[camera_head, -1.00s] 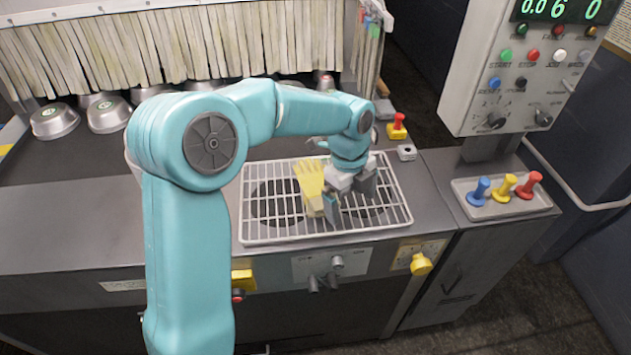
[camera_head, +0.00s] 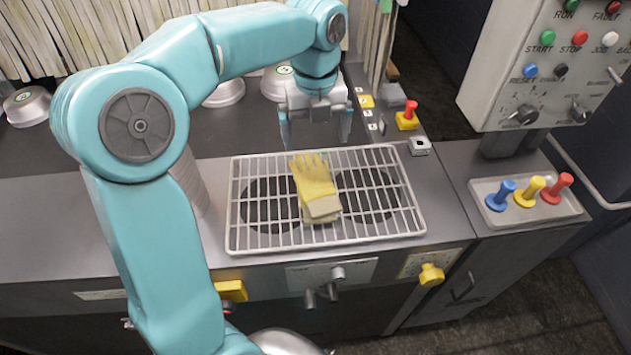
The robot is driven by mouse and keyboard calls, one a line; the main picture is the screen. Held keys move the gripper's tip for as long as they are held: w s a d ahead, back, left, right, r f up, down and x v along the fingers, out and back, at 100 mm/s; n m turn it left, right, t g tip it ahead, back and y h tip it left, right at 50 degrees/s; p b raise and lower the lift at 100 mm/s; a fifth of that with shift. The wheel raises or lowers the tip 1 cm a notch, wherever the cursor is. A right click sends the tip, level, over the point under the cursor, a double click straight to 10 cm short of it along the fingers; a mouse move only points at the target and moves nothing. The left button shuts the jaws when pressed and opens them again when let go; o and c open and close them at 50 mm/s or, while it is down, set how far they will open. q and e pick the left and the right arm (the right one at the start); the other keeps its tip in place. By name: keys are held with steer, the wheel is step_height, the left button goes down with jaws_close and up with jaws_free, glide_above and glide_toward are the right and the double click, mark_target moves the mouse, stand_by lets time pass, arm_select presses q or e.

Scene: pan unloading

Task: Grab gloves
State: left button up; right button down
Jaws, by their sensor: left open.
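Yellow gloves (camera_head: 315,185) lie stacked on the white wire rack (camera_head: 240,235), fingers toward the back and cuffs toward the front. My left gripper (camera_head: 316,140) is above and behind the gloves, near the rack's back edge. Its two fingers point down, spread wide apart, with nothing between them. It is apart from the gloves. My right gripper is not in view.
Metal pans (camera_head: 225,92) stand on the dark surface behind, before a strip curtain (camera_head: 130,25). A red-knobbed yellow switch (camera_head: 407,117) is right of the gripper. A control panel (camera_head: 545,75) and a tray (camera_head: 490,211) with coloured handles are at right.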

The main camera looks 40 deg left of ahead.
arm_select(q)
glide_above(315, 183)
steer(key=f, duration=0.7)
steer(key=shift+w+d+f, duration=0.1)
steer(key=shift+d+f, duration=0.15)
steer(key=shift+f, duration=0.15)
steer(key=shift+s+a+f, duration=0.1)
steer(key=shift+s+f, duration=0.1)
steer(key=shift+f, duration=0.35)
step_height(315, 183, down, 5)
steer(key=shift+w+r, duration=0.15)
steer(key=shift+a+f, duration=0.15)
steer(key=shift+f, duration=0.05)
steer(key=c, duration=0.8)
